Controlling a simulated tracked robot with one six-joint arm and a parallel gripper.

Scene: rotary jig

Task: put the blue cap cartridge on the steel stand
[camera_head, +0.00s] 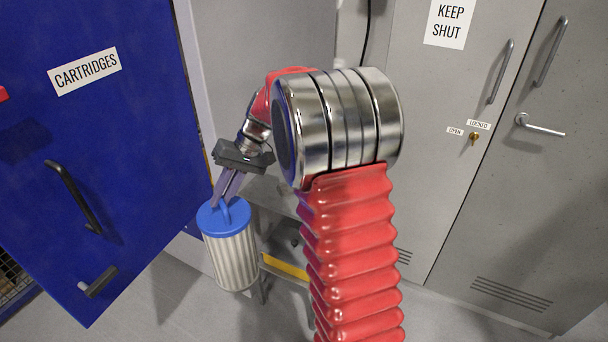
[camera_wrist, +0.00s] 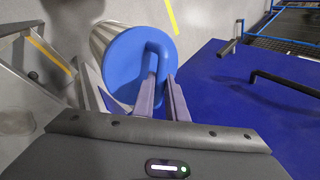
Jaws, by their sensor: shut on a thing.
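The blue cap cartridge (camera_head: 232,258) has a pleated pale body and a blue top with a loop handle. My gripper (camera_head: 222,203) is shut on that handle and holds the cartridge hanging, slightly tilted. In the wrist view the blue cap (camera_wrist: 127,72) fills the upper middle, and my gripper's fingers (camera_wrist: 160,90) close on its handle. The steel stand (camera_head: 275,197) is behind and to the right of the cartridge, partly hidden by my arm. Its grey frame also shows at the left of the wrist view (camera_wrist: 25,70).
A blue door (camera_head: 120,150) labelled CARTRIDGES stands open close on the left, with a black handle (camera_head: 72,195). Grey cabinets (camera_head: 430,120) with handles and a KEEP SHUT sign (camera_head: 449,22) are at the back right. Yellow marking (camera_head: 284,267) shows beside the cartridge. Bare floor (camera_head: 165,305) lies below.

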